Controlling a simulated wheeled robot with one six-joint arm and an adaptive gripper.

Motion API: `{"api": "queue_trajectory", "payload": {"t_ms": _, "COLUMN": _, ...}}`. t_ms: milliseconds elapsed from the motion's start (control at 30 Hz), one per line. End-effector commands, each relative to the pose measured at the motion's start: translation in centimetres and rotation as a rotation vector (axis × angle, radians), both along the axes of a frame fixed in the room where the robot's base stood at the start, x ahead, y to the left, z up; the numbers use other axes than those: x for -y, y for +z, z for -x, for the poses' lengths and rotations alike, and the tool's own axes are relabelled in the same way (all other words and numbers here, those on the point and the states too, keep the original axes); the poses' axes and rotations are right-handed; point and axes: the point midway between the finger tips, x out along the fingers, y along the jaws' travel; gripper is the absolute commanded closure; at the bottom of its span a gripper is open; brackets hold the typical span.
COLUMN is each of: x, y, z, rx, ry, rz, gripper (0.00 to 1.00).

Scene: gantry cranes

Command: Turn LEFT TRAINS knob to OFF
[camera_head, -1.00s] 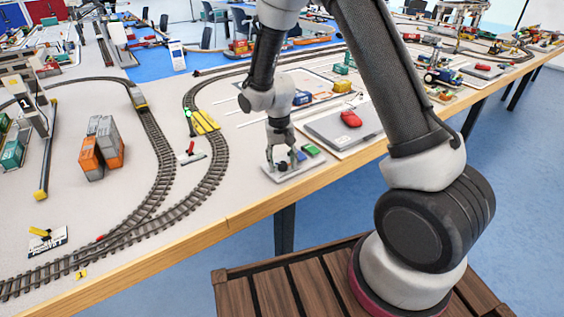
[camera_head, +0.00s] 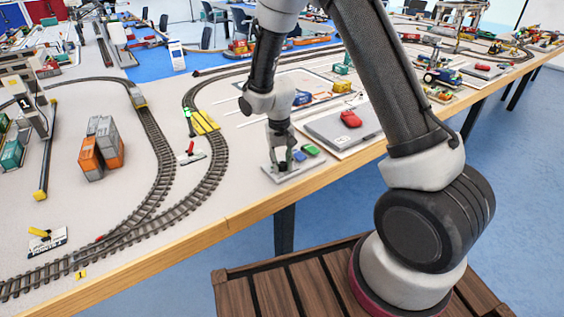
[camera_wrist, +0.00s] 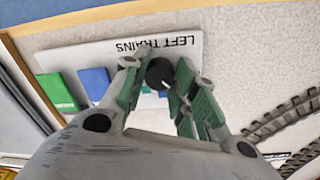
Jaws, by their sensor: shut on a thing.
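The LEFT TRAINS panel (camera_wrist: 205,48) is a white plate with upside-down lettering in the wrist view. It lies near the table's front edge, and its corner shows in the head view (camera_head: 272,177). Its round black knob (camera_wrist: 160,71) has a white pointer mark, seen at its lower right side. My gripper (camera_wrist: 157,82) points down at the panel with its green-padded fingers shut on the knob, one on each side. A green button (camera_wrist: 57,92) and a blue button (camera_wrist: 95,83) sit left of the knob in the wrist view.
A grey plate with a red object (camera_head: 350,118) lies right of the panel. Curved train track (camera_head: 215,170) runs to its left, with a small red-lever switch (camera_head: 191,151) beside it. The wooden table edge (camera_head: 235,220) is close in front.

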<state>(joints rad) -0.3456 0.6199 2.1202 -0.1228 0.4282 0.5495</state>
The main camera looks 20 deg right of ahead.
Motion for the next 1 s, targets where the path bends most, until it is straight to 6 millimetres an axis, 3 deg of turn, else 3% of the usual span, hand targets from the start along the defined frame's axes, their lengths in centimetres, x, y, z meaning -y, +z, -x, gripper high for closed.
{"api": "queue_trajectory", "payload": {"t_ms": 600, "x": 0.03, "y": 0.03, "z": 0.08, "rx": 0.0, "ry": 0.447, "rz": 0.0, "gripper": 0.96}}
{"api": "queue_trajectory", "payload": {"t_ms": 1000, "x": 0.07, "y": 0.02, "z": 0.11, "rx": 0.0, "ry": 0.612, "rz": 0.0, "gripper": 0.96}}
